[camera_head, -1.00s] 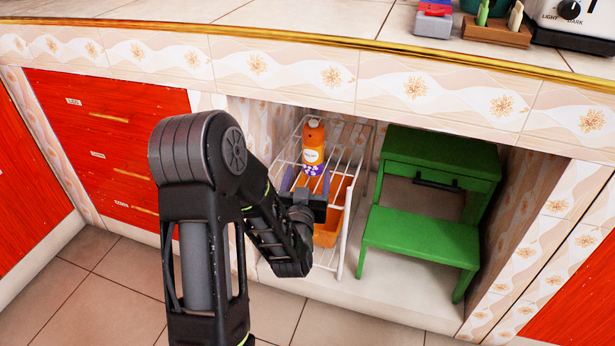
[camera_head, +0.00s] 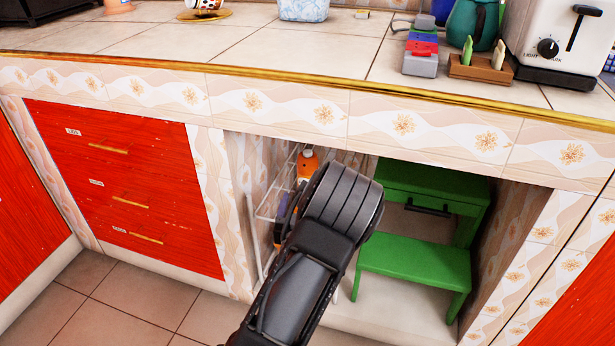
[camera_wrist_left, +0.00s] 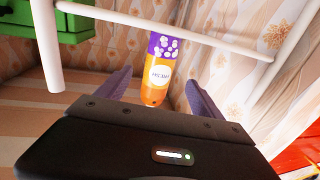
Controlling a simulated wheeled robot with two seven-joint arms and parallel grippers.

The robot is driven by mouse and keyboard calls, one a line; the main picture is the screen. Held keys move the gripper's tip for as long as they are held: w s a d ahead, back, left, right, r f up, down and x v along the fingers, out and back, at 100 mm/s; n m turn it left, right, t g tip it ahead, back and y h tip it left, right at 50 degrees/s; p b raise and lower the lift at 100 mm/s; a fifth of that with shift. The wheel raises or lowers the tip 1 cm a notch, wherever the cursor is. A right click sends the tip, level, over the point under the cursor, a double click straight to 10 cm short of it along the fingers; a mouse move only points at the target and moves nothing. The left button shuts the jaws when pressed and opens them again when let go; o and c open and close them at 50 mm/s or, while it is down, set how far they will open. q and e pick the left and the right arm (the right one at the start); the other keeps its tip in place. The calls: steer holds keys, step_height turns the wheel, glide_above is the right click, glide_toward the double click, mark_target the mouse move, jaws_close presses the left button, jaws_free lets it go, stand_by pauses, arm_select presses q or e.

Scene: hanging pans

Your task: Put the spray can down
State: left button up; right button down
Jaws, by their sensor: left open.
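The spray can has an orange body, a white label and a purple band. In the left wrist view the spray can (camera_wrist_left: 163,60) shows upside down, beyond and between my spread fingers, with a gap on each side. In the head view only its orange top (camera_head: 307,163) shows, upright at the top of the white wire rack (camera_head: 266,213). My arm hides its lower part, so its contact with the rack is not clear. My left gripper (camera_wrist_left: 158,80) is open and empty, close to the can. My right gripper is in neither view.
The rack stands in an open recess under the tiled counter (camera_head: 300,100). A green step stool (camera_head: 415,255) is right of it. Red drawers (camera_head: 125,185) are at left. A white rack bar (camera_wrist_left: 170,30) crosses the left wrist view near the can's purple end.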

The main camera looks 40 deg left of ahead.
mark_target(307, 184)
arm_select(q)
steer(key=shift+p+x, duration=0.35)
steer(key=shift+x, duration=0.85)
steer(key=shift+w, duration=0.15)
steer(key=shift+w+a+f+b, duration=0.1)
steer(key=shift+w+a+b, duration=0.1)
steer(key=shift+w+b, duration=0.1)
steer(key=b+x, duration=0.1)
steer(key=x, duration=0.2)
steer(key=shift+w+a, duration=0.15)
steer(key=shift+w, duration=0.05)
steer(key=shift+w+a+b, duration=0.25)
steer(key=shift+w+b, duration=0.05)
steer(key=shift+w, duration=0.1)
steer(key=shift+c, duration=0.4)
